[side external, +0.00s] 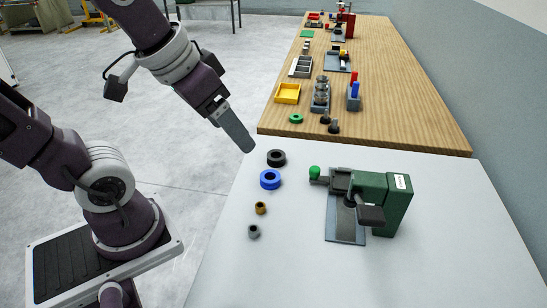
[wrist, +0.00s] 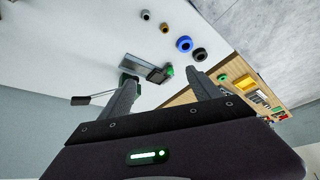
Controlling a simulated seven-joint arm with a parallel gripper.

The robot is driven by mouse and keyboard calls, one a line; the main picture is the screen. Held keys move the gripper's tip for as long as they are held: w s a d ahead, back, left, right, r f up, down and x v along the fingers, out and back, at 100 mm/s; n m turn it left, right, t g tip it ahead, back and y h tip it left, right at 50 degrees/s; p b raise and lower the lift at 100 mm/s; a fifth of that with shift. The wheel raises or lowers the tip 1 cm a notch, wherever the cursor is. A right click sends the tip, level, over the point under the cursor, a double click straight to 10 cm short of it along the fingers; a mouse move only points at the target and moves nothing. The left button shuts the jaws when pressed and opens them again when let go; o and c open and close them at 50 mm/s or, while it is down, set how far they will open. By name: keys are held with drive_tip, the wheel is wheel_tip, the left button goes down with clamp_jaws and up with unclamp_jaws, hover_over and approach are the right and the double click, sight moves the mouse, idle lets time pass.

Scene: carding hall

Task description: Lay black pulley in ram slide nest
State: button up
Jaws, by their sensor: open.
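The black pulley (side external: 276,158) lies flat on the white table near its left edge, at the far end of a row of small round parts. It also shows in the wrist view (wrist: 200,54), just beyond the right fingertip. The green press (side external: 397,205) stands to the right, with a dark slide (side external: 340,181) and a green knob (side external: 314,172) on its left side. The nest itself is too small to make out clearly. My gripper (side external: 246,146) is above and left of the black pulley, apart from it. In the wrist view my gripper (wrist: 164,80) is open and empty.
A blue pulley (side external: 270,179), a brass bushing (side external: 261,208) and a grey bushing (side external: 254,231) line the table's left side. A wooden bench (side external: 380,113) with trays and tools adjoins behind. The white table's (side external: 290,265) front is clear.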

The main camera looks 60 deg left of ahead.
drive_tip(key=w+a+f+n, duration=0.1)
drive_tip(key=w+a+f, duration=0.15)
drive_tip(key=w, duration=0.25)
drive_tip(key=w+a+f+n, duration=0.1)
drive_tip(key=w+a+f, duration=0.15)
drive_tip(key=w, duration=0.35)
drive_tip(key=n+g+y, duration=0.1)
drive_tip(key=n, duration=0.1)
approach(277, 157)
drive_tip(key=d, duration=0.1)
drive_tip(key=shift+y, duration=0.3)
drive_tip(key=x, duration=0.8)
drive_tip(key=shift+a, duration=0.3)
drive_tip(key=shift+c, duration=0.4)
clamp_jaws()
